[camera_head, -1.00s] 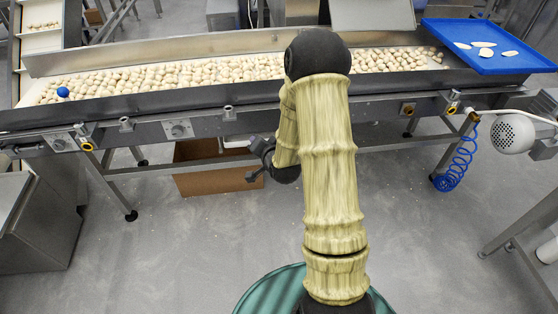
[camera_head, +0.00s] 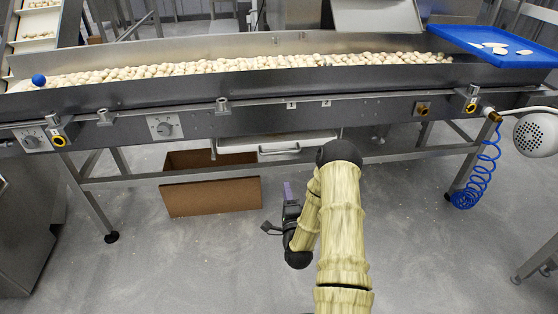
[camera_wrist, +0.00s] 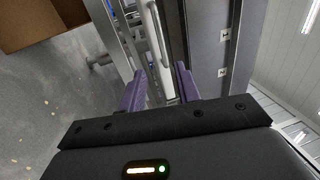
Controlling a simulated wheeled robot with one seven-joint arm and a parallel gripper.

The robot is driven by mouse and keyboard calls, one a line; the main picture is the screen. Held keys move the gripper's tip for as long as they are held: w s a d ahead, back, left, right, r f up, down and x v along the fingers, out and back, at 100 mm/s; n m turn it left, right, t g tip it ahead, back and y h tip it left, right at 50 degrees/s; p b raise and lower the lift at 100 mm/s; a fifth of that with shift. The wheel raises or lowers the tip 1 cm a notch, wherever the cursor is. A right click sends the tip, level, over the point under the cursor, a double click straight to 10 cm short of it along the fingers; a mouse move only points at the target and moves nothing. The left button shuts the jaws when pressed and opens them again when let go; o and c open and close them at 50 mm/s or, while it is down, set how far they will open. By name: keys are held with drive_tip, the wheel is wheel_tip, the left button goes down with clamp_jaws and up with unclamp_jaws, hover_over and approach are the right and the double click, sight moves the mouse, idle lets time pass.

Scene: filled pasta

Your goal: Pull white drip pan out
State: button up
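The white drip pan (camera_head: 290,139) sits under the conveyor's side panel, with a handle on its front face. Its right end is partly hidden behind my arm. In the wrist view, the drip pan (camera_wrist: 152,42) runs as a pale upright strip with its handle beside it, beyond my fingers. My gripper (camera_head: 288,190) is below and in front of the pan in the head view. Its two purple fingers stand apart with nothing seen between them in the wrist view (camera_wrist: 160,88). The fingers look clear of the handle, though the exact distance cannot be told.
An open cardboard box (camera_head: 212,196) stands on the floor left of my gripper, under the conveyor (camera_head: 380,113). Filled pasta lies on the belt. A blue coiled hose (camera_head: 478,178) hangs at the right leg. The floor in front is clear.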

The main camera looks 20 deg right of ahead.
drive_tip(key=shift+w+r, duration=0.1)
drive_tip(key=b, duration=0.5)
approach(279, 152)
drive_tip(key=f+x, duration=0.2)
drive_tip(key=x, duration=0.7)
drive_tip(key=shift+w+d+r, duration=0.3)
drive_tip(key=shift+w+r, duration=0.4)
drive_tip(key=shift+r, duration=0.1)
drive_tip(key=shift+c, duration=0.2)
clamp_jaws()
